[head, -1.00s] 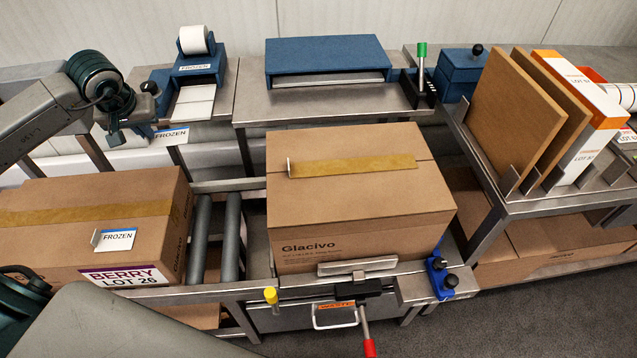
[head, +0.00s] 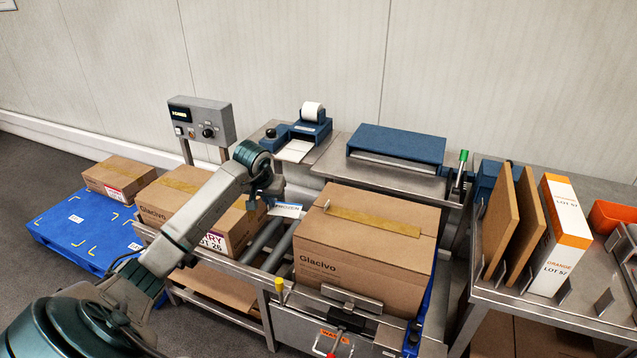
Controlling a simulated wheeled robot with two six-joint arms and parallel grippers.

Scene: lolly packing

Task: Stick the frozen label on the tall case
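The tall case (head: 350,270) is a large brown carton marked Glacivo. It stands upright and closed in the middle station, with tan tape along its top. My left gripper (head: 268,200) is to the left of the case's upper part, shut on the frozen label (head: 287,210). The label is small and white with blue lettering and sticks out to the right of the fingers, near the case's left edge. I cannot tell its exact distance from the case. The fingertips are small and partly hidden. My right gripper is out of view.
A blue label printer (head: 308,128) and a blue flat-topped unit (head: 396,145) stand behind. Cartons, one marked BERRY (head: 215,243), sit left on the rollers. A blue pallet (head: 75,235) lies far left. Brown boards (head: 503,225) and an orange-white carton (head: 560,235) stand right.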

